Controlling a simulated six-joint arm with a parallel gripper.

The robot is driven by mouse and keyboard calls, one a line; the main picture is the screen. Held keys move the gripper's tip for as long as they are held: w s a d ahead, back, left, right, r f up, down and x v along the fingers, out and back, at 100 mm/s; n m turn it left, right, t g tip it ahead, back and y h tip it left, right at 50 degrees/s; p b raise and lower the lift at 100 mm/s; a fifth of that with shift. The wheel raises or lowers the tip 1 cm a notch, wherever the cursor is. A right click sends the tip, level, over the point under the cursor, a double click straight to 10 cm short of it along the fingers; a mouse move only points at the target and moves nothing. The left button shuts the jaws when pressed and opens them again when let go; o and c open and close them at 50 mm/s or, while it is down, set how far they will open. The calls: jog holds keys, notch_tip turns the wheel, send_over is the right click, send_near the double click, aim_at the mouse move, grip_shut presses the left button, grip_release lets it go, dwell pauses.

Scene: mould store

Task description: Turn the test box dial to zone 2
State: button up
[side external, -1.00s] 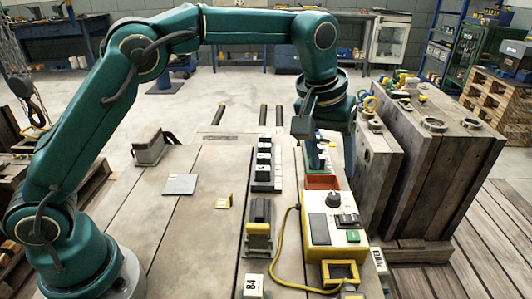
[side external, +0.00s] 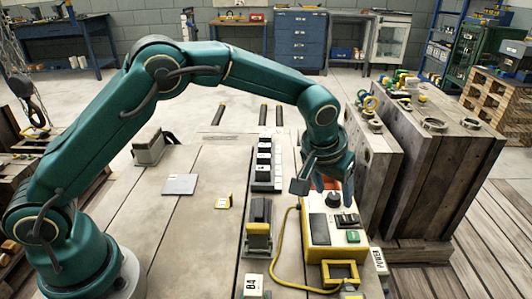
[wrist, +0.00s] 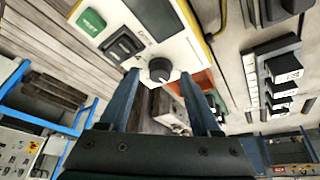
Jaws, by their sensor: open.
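The test box (side external: 320,228) is a cream and yellow case on the table, at the right in the side view. Its black dial (side external: 333,199) sits near the far end of its top, and the dial also shows in the wrist view (wrist: 160,70). A black switch (side external: 347,220) and a green button (side external: 353,236) are beside it. My gripper (side external: 328,187) is above the far end of the box, close to the dial. In the wrist view its two blue fingers (wrist: 157,84) are apart, with the dial seen between their tips. The zone markings are too small to read.
A red tray (wrist: 197,83) lies just beyond the box. A row of black and white blocks (side external: 264,165) and a black and yellow device (side external: 258,225) stand left of it. A yellow cable (side external: 281,235) loops beside the box. Tall wooden blocks (side external: 440,170) stand close on the right.

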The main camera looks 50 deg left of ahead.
jog(key=shift+c, duration=0.3)
grip_shut()
jog(key=shift+m, duration=0.4)
jog(key=m, duration=0.1)
jog(key=m+h, duration=0.1)
jog(key=shift+a+m, duration=0.2)
jog(key=shift+m, duration=0.1)
jog(key=m, duration=0.1)
jog(key=m+g+h, duration=0.1)
jog(key=m, duration=0.1)
jog(key=shift+a+m+h, duration=0.15)
jog(key=shift+m+h, duration=0.15)
jog(key=m, duration=0.2)
jog(key=m+g+h, duration=0.1)
jog(key=m, duration=0.1)
jog(key=shift+w+a+m, duration=0.1)
jog(key=shift+w+m, duration=0.1)
jog(key=shift+m, duration=0.1)
jog(key=shift+w+m+g+h, duration=0.1)
jog(key=shift+m+g+h, duration=0.35)
jog(key=shift+m, duration=1.05)
jog(key=shift+a+g, duration=0.1)
jog(key=shift+g, duration=0.15)
